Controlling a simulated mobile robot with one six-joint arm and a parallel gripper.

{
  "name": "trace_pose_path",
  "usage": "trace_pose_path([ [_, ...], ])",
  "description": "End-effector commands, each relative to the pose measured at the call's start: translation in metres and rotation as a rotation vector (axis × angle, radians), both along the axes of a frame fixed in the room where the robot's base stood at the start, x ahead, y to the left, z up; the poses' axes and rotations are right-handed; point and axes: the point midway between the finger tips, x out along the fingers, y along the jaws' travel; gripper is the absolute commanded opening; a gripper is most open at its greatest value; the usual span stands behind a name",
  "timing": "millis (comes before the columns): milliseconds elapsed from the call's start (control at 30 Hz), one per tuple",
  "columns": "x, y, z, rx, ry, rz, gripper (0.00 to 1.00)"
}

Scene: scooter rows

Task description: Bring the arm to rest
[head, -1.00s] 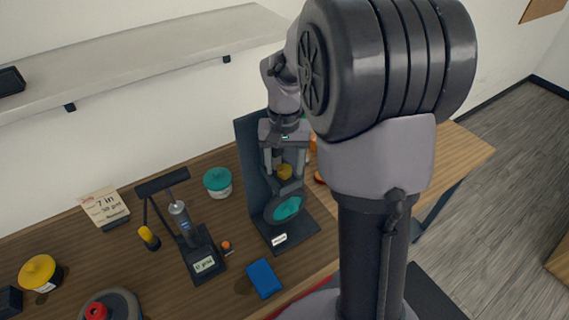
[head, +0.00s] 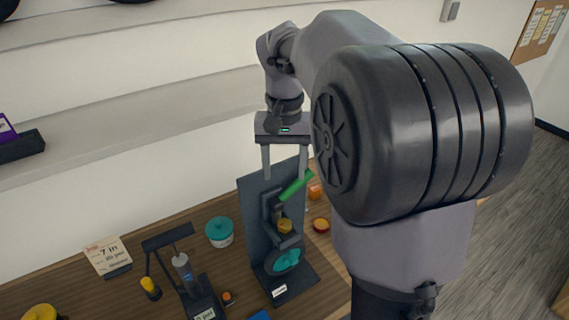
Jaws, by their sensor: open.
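My gripper (head: 285,158) is in the head view above the workbench, in front of the wall. Its two fingers point down and stand wide apart, with nothing between them. My arm covers the right part of the bench.
A wall shelf (head: 150,125) runs behind, left of my gripper. The air around my gripper looks clear.

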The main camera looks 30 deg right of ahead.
Motion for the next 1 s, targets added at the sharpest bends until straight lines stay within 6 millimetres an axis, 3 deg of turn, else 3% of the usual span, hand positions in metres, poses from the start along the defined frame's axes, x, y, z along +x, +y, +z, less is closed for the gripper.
trace_pose_path([
  [367,-0.003,0.005,-0.004,-0.001,-0.013,0.007,0.56],
  [467,-0.029,0.04,-0.029,0.008,-0.098,0.046,0.56],
  [600,-0.099,0.11,-0.097,0.047,-0.299,0.12,0.56],
  [700,-0.141,0.142,-0.146,0.087,-0.422,0.147,0.56],
  [833,-0.171,0.161,-0.183,0.122,-0.513,0.16,0.56],
  [1000,-0.177,0.165,-0.185,0.131,-0.532,0.158,0.56],
])
